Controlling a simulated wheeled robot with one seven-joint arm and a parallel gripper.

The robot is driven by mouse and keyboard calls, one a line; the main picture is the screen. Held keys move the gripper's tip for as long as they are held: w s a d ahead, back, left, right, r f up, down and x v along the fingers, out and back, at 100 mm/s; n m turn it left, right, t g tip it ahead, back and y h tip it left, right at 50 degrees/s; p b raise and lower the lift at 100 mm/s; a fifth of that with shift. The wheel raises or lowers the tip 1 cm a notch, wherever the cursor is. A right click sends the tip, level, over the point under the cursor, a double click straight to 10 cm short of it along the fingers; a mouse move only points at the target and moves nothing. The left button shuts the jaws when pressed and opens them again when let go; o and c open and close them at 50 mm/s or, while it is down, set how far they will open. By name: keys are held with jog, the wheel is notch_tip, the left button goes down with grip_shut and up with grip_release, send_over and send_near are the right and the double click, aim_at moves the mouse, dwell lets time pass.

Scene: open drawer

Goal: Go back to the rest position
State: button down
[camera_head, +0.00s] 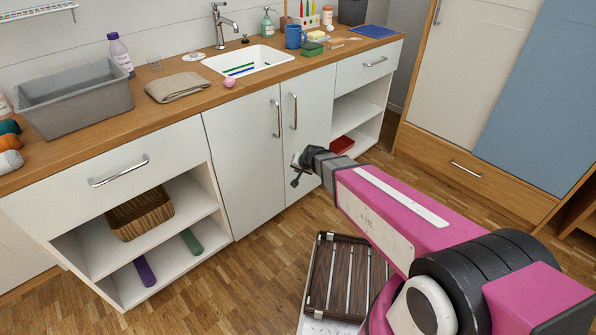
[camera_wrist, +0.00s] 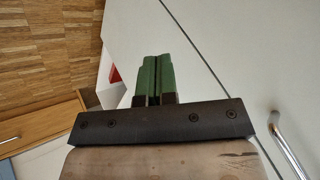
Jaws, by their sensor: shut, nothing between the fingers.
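My gripper (camera_head: 299,172) is in front of the white lower cabinet doors (camera_head: 245,155), at the end of my outstretched pink arm. In the wrist view my gripper's green fingers (camera_wrist: 153,80) are together with nothing between them. A cabinet door with a vertical metal handle (camera_wrist: 290,143) shows close by in the wrist view. The left drawer (camera_head: 105,168) and the right drawer (camera_head: 362,67) under the counter both look closed. I cannot tell whether the gripper touches the door.
The wooden counter (camera_head: 185,105) carries a grey bin (camera_head: 75,105), a folded cloth (camera_head: 178,86), a sink (camera_head: 248,64) and a blue mug (camera_head: 294,37). Open shelves hold a wicker basket (camera_head: 140,214). A dark slatted crate (camera_head: 322,275) stands low in front. Wood floor (camera_head: 225,290) is bare to its left.

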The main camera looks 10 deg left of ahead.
jog(key=s+d+r+g+h, duration=0.1)
jog(key=s+d+r, duration=0.1)
jog(key=d, duration=1)
jog(key=s+d+r+g+h, duration=0.2)
jog(key=s+d, duration=0.3)
jog(key=d, duration=0.8)
jog(key=s+d+r+g+h, duration=0.2)
jog(key=s+d+r, duration=0.1)
jog(key=d, duration=0.9)
jog(key=shift+s+d+r, duration=0.15)
jog(key=shift+s+r, duration=0.25)
jog(key=shift+s, duration=0.05)
